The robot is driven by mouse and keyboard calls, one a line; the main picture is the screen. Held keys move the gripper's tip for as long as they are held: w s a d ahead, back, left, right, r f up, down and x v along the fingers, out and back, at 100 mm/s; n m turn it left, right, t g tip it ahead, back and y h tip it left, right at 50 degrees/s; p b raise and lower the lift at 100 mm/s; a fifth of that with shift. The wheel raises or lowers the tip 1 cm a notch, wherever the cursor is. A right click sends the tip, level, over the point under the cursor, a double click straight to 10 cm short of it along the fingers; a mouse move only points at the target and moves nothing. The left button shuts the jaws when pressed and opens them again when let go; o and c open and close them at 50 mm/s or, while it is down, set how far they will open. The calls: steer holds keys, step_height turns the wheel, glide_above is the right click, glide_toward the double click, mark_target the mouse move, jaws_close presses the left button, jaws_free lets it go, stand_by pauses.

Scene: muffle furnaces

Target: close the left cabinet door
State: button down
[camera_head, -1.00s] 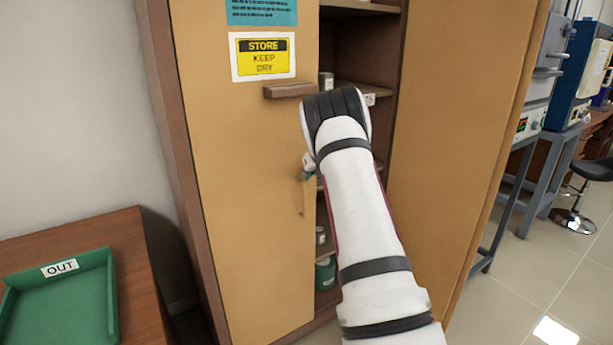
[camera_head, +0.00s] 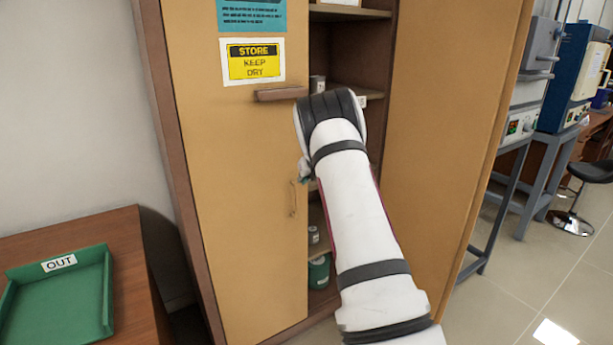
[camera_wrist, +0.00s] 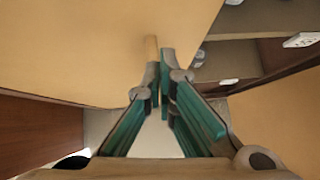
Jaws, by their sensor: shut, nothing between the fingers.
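The left cabinet door (camera_head: 235,180) is tan, with a yellow "STORE KEEP DRY" sign (camera_head: 253,61) and a brown horizontal bar (camera_head: 280,94) near its free edge. Dark shelves show past that edge, between it and the swung-out right door (camera_head: 440,140). In the wrist view the left door (camera_wrist: 70,45) fills the upper left. My gripper (camera_wrist: 158,58) is shut and empty, its teal fingers together in front of the door near its free edge. I cannot tell whether the tips touch it. In the head view my arm hides most of the gripper; a small part shows beside the door edge.
Jars, including a green one (camera_head: 319,272), stand on the cabinet shelves (camera_head: 345,14). A brown table (camera_head: 130,250) with a green "OUT" tray (camera_head: 60,300) is at the left. Furnaces on grey stands and a stool (camera_head: 590,175) are at the right. Open floor lies at the lower right.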

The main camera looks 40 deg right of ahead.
steer(key=d+v, duration=0.1)
steer(key=v, duration=0.9)
steer(key=shift+s, duration=0.2)
steer(key=s+a+r+m+t+h, duration=0.1)
steer(key=a+r+m+h, duration=0.15)
steer(key=r+m, duration=0.4)
steer(key=a+r+m+t+h, duration=0.1)
steer(key=a+r+m, duration=0.25)
steer(key=r, duration=0.65)
steer(key=s+a+r+m+h+p, duration=0.1)
steer(key=s+a+r+m, duration=0.4)
steer(key=s+a+m, duration=0.25)
steer(key=s+a+f+m+g+y, duration=0.2)
steer(key=s+a+m, duration=0.3)
steer(key=s+a, duration=0.4)
steer(key=s+a+f+m+g+y, duration=0.2)
steer(key=s+a+f+m, duration=0.2)
steer(key=s+a, duration=0.5)
steer(key=s+a+f+m+g+y, duration=0.2)
steer(key=s+a+f+m, duration=0.2)
steer(key=s+a, duration=0.5)
steer(key=s+m, duration=0.2)
steer(key=s, duration=0.5)
steer(key=shift+s+a+m+g+y+p, duration=0.2)
steer(key=shift+a+m+g+y+p, duration=0.1)
steer(key=shift+m+y+p, duration=0.1)
